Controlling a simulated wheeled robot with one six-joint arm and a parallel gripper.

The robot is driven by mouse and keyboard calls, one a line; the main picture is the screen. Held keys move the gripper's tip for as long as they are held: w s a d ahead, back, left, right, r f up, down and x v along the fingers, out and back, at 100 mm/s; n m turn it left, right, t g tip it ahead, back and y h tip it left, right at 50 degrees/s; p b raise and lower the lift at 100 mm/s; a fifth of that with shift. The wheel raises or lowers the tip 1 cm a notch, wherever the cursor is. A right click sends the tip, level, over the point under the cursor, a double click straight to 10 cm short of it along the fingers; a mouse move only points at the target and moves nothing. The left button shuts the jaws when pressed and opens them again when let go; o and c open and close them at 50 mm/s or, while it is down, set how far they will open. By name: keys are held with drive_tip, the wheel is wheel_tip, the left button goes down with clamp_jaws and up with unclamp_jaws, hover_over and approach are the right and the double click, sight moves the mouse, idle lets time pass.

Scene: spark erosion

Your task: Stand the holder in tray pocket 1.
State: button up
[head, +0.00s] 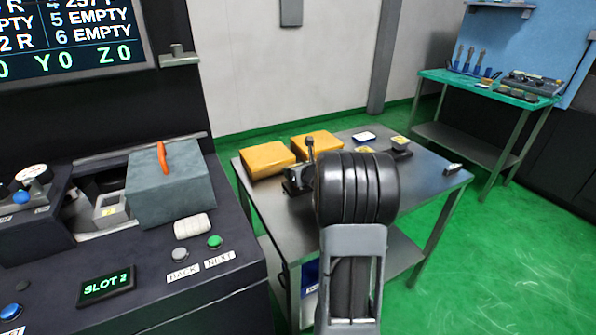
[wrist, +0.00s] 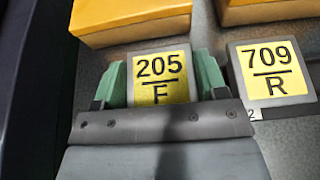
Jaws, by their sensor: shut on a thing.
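A holder with a yellow label reading 205 F (wrist: 160,68) sits between the green-tipped fingers of my gripper (wrist: 161,80) in the wrist view. The gripper is shut on it. In the head view my gripper (head: 297,182) is low over the metal table, mostly hidden behind my arm. The underside of the held holder is hidden, so I cannot tell whether it touches the surface or sits in a pocket.
Two yellow blocks (head: 268,160) (head: 317,144) lie just beyond the holders. Small labelled items lie at the back of the table (head: 428,172). The machine panel with a SLOT 2 display (head: 106,286) is at the left. A green-topped bench (head: 440,76) stands at the back right.

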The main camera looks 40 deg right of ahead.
drive_tip(key=shift+f, duration=0.1)
drive_tip(key=o, duration=1.3)
drive_tip(key=shift+r, duration=0.3)
drive_tip(key=p+v, duration=0.1)
drive_tip(key=v, duration=1.1)
drive_tip(key=shift+f, duration=0.2)
